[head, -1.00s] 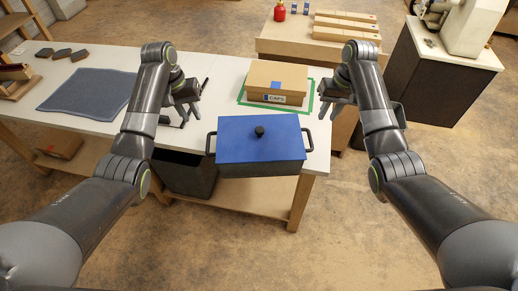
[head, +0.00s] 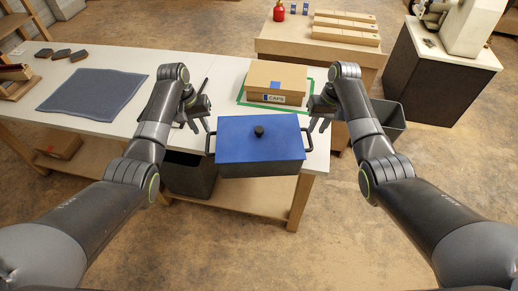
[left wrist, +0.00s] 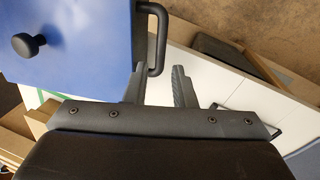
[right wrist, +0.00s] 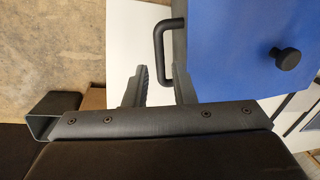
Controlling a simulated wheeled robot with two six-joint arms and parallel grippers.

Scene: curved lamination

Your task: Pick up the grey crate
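The grey crate (head: 260,168) is a dark grey box with a flat blue lid, a black knob on top and a black loop handle on each side. It sits at the front edge of the white table. My left gripper (head: 197,126) is open beside the crate's left handle (left wrist: 161,40). In the left wrist view, that handle's end appears in line with the gap between the fingers (left wrist: 157,80). My right gripper (head: 318,126) is open beside the right handle (right wrist: 158,48). In the right wrist view, that handle reaches toward the gap between the fingers (right wrist: 158,82). Contact cannot be told.
A cardboard box (head: 277,78) marked CAPS stands behind the crate inside a green outline. A blue-grey mat (head: 92,93) lies on the table's left part. A dark bin (head: 190,175) is under the table, and another (head: 392,120) stands to the right.

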